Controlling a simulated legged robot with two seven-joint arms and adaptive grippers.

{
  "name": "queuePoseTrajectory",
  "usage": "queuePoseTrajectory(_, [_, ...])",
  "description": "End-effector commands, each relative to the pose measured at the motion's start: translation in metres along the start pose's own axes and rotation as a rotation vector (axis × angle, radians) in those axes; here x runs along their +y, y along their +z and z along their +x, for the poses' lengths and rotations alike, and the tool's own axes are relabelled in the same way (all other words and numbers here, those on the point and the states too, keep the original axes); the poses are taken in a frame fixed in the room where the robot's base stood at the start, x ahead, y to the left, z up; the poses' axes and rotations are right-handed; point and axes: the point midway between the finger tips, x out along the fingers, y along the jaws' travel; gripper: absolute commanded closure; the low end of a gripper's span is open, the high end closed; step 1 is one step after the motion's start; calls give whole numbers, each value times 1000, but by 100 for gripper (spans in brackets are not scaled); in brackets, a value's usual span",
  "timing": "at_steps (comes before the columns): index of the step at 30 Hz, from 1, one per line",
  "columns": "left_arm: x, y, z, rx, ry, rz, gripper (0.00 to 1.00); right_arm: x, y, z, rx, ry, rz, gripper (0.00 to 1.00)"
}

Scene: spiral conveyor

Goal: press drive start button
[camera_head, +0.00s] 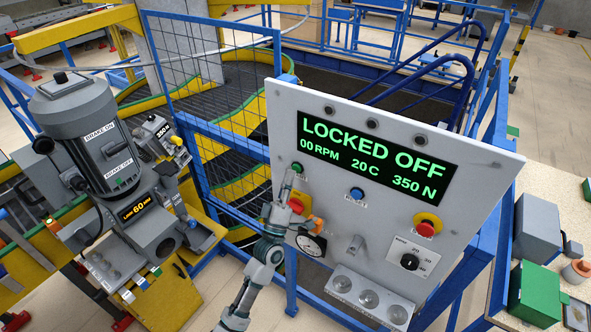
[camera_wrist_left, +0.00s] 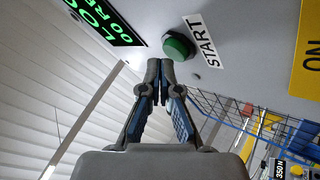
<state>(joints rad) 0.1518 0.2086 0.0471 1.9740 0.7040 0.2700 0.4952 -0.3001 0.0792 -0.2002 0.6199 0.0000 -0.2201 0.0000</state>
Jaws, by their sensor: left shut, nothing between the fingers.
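The grey control panel (camera_head: 372,235) carries a screen (camera_head: 372,157) reading "LOCKED OFF", "00 RPM", "20 C" and "350 N". The green start button (camera_head: 298,168) is at the panel's upper left, below the screen. In the left wrist view the green button (camera_wrist_left: 178,47) sits beside a "START" label (camera_wrist_left: 203,40). My left gripper (camera_head: 289,176) is shut and empty, its tips close to the green button. In the left wrist view its fingertips (camera_wrist_left: 160,66) lie just below and left of the button; I cannot tell whether they touch. My right gripper is not in view.
A blue button (camera_head: 357,194), a red button on yellow (camera_head: 427,225) and a black dial (camera_head: 409,262) are also on the panel. A motor unit (camera_head: 90,135) stands left; a green box (camera_head: 537,294) lies right.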

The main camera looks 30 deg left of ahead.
Motion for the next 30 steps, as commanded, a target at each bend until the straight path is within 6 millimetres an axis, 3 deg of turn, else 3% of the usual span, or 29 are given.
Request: queuePoseTrajectory(30, [-5, 5, 6, -1, -2, 1, 100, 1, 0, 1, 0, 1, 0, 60])
